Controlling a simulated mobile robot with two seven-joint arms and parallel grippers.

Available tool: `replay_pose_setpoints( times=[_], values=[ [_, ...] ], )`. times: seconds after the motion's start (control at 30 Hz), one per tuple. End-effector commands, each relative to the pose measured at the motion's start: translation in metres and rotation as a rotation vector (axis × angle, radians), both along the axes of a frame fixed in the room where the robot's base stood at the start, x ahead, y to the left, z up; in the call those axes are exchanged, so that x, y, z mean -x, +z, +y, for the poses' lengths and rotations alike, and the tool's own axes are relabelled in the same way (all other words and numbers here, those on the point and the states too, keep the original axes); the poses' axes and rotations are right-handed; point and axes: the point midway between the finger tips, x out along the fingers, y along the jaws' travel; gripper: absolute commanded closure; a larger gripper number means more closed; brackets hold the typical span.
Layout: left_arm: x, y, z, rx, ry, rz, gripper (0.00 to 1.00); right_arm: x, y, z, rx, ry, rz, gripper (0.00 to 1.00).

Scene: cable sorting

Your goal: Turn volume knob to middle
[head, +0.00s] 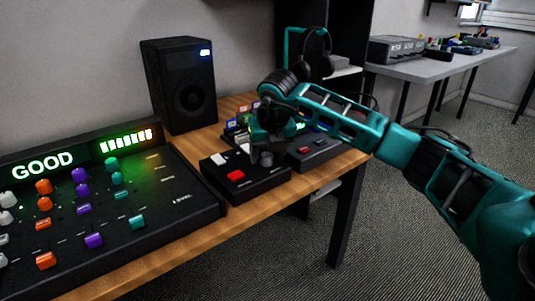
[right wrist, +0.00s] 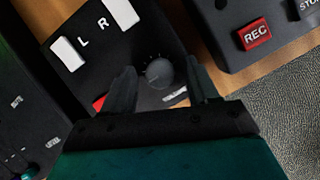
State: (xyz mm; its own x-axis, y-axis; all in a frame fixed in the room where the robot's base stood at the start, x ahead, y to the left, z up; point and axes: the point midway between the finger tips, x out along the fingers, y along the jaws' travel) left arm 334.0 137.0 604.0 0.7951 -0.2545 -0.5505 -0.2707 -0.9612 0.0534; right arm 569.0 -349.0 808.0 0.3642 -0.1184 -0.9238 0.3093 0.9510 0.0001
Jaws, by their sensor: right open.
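The volume knob (head: 266,158) is a dark round dial on the right part of a black control box (head: 245,185) on the wooden desk. In the right wrist view the knob (right wrist: 159,73) has small marks around it, and its exact setting is hard to read. My right gripper (head: 261,150) is just above the box at the knob. Its open fingers (right wrist: 160,85) stand on either side of the knob, apart from it. The left gripper is not in view.
The box also carries white L and R buttons (right wrist: 68,53) and a red button (head: 236,175). A second box with a red REC button (right wrist: 254,34) is beside it. A mixer (head: 120,200) reading GOOD and a speaker (head: 180,85) stand to the left. The desk's front edge is close.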

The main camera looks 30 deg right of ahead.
Motion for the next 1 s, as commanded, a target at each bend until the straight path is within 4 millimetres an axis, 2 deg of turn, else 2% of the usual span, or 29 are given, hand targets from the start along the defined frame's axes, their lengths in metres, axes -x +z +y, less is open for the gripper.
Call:
replay_pose_setpoints(
  times=[0.2, 0.77, 1.0],
  values=[
    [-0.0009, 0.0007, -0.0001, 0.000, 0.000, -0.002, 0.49, 0.0001, -0.0002, 0.0001, 0.000, 0.000, 0.001, 0.43],
    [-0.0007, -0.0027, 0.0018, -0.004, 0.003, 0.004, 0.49, 0.0003, 0.0001, 0.0000, 0.000, 0.000, 0.001, 0.96],
    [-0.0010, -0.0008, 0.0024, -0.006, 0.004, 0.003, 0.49, 0.0001, 0.0008, 0.0003, -0.001, -0.022, 0.001, 0.96]
  ],
)
